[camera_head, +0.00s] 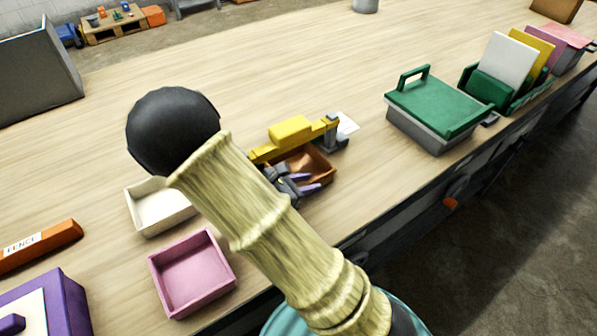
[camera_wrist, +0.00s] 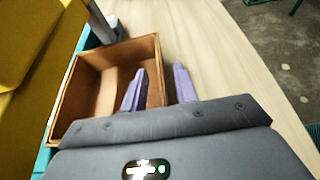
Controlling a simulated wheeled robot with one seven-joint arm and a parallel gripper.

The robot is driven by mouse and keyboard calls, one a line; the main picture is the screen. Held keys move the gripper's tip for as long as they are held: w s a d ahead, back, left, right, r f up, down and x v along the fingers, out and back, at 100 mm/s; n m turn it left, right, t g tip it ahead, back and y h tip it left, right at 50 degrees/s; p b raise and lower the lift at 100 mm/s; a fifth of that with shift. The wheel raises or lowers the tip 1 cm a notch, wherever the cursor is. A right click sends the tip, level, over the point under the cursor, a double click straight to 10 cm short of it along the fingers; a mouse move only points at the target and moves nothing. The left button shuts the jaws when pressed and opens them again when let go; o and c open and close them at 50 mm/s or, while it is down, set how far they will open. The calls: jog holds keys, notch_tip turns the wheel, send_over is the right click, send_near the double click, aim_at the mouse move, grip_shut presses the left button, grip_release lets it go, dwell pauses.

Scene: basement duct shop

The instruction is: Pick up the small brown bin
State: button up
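The small brown bin (camera_head: 318,160) is an open-topped box on the wooden bench, partly hidden in the head view by my arm, my gripper and a yellow object. In the wrist view the bin (camera_wrist: 82,75) lies left of centre, and it looks empty. My gripper (camera_head: 305,183) has two purple fingers, which stand apart. In the wrist view my gripper (camera_wrist: 159,88) straddles the bin's right wall, with the left finger over the inside and the right finger outside. I see no firm contact with the wall.
The yellow object (camera_head: 290,128) with a grey end is close behind the bin. A white bin (camera_head: 150,222) and a pink bin (camera_head: 192,302) are to the left. A green-lidded grey box (camera_head: 437,105) stands to the right.

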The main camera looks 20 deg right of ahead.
dwell(0.4)
grip_shut()
jog(key=shift+r, duration=0.2)
